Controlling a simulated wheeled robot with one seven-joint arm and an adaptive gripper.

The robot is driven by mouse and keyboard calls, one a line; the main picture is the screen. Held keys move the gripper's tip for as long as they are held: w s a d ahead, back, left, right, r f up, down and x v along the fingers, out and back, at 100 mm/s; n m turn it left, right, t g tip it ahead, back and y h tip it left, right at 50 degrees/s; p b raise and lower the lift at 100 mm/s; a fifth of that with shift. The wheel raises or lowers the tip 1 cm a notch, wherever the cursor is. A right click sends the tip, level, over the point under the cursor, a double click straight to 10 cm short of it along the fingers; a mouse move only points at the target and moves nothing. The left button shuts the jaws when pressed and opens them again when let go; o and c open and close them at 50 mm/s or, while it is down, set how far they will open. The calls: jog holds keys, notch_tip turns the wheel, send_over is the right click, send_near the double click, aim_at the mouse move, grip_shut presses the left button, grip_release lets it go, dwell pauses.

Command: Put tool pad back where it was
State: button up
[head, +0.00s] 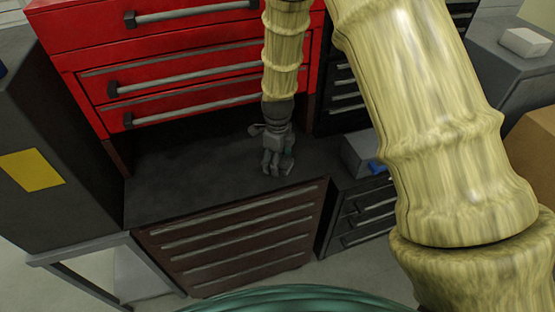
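My gripper (276,170) is grey and points down over the dark worktop (165,185), close to its front edge. Its fingers look close together, but they are small and dark, so I cannot tell whether they are open or shut, or whether they hold anything. I cannot pick out a tool pad with certainty. The worktop is black and shows no separate pad.
Red drawers (190,65) with grey handles stand behind the worktop, brown drawers (235,245) below it. A dark cabinet with a yellow square (31,170) is at left. A grey box (357,155) with a blue item (376,168) is right of my gripper.

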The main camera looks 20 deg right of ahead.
jog(key=shift+r, duration=0.15)
notch_tip(320, 180, up, 12)
jog(key=b, duration=0.4)
dwell(0.3)
dwell(0.5)
